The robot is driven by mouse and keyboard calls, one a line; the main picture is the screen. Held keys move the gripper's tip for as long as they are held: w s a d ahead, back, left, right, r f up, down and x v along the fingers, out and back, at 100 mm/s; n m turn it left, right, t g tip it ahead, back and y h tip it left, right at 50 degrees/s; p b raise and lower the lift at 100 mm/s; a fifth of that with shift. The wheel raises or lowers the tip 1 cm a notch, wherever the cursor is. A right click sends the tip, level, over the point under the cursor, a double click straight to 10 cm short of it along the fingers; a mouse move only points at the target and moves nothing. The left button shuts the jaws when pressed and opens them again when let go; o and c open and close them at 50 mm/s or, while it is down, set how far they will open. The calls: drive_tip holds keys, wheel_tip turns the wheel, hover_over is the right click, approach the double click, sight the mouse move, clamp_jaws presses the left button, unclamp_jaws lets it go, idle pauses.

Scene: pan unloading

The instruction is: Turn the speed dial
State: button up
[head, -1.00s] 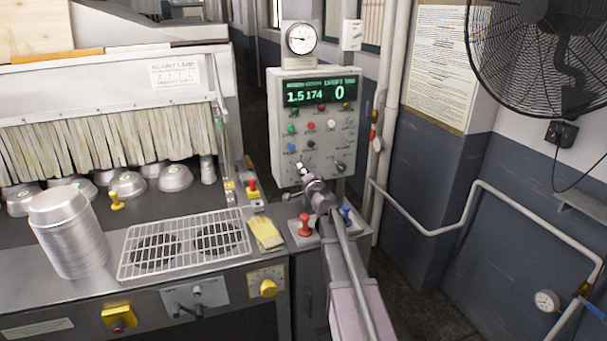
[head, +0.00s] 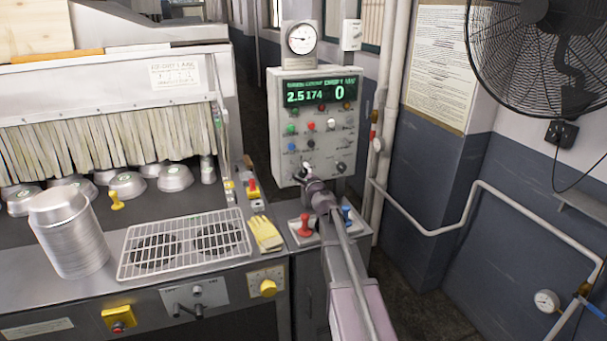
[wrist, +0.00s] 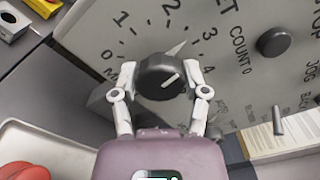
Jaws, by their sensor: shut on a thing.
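The speed dial (wrist: 160,78) is a dark round knob with a white pointer line, on a grey panel printed with a scale from 0 to 4. In the head view my gripper (head: 306,172) is at the lower left of the control box (head: 306,130) and hides the dial. The green display (head: 320,92) reads 2.5, 174 and 0.
Red, blue and other buttons sit above the dial. A wire rack (head: 185,243), yellow gloves (head: 266,233) and stacked pans (head: 68,235) lie on the left counter. A wall pipe (head: 430,232) runs right.

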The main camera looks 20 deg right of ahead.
drive_tip(key=shift+w+m, duration=0.1)
drive_tip(key=shift+m, duration=1.1)
drive_tip(key=o, duration=1.1)
drive_tip(key=shift+o, duration=0.2)
drive_tip(key=s, duration=1.2)
drive_tip(key=shift+a, duration=0.1)
